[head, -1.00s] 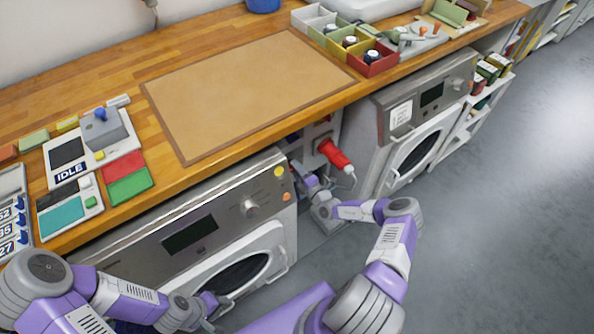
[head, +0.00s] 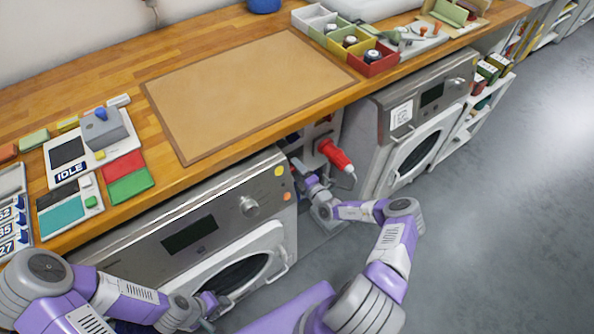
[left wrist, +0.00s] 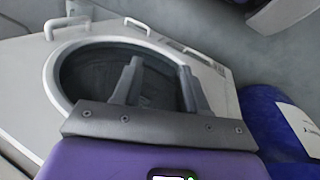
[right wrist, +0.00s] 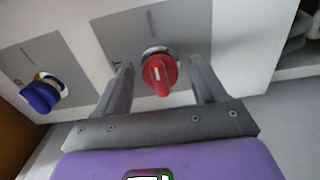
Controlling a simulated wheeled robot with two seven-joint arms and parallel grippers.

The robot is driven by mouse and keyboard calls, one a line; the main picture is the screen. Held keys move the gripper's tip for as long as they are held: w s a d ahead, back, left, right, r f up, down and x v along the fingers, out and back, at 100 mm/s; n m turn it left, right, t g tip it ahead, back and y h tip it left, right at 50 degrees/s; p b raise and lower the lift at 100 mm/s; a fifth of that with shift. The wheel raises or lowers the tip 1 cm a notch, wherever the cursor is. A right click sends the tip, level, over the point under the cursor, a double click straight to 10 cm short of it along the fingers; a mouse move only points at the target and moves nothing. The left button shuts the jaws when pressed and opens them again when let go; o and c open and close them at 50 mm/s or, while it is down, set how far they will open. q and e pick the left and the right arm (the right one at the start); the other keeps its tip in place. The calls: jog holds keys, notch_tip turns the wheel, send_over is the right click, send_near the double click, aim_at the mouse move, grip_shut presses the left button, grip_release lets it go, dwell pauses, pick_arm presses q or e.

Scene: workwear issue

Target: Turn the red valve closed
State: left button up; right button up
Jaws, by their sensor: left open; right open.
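In the head view my right gripper (head: 306,176) reaches into the gap between the two machines, and the valve is not clear there. My left gripper (left wrist: 163,68) is open and empty in front of the round door opening of a machine (left wrist: 90,75).
A blue valve (right wrist: 42,94) sits left of the red one in the right wrist view. A red plug (head: 335,155) with a cable sticks out in the gap. Machines stand on both sides, under the wooden worktop (head: 75,95). A blue container (left wrist: 265,120) stands beside my left gripper.

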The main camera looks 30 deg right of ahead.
jog(key=s+p, duration=0.2)
jog(key=s, duration=0.5)
jog(key=shift+s+d, duration=0.3)
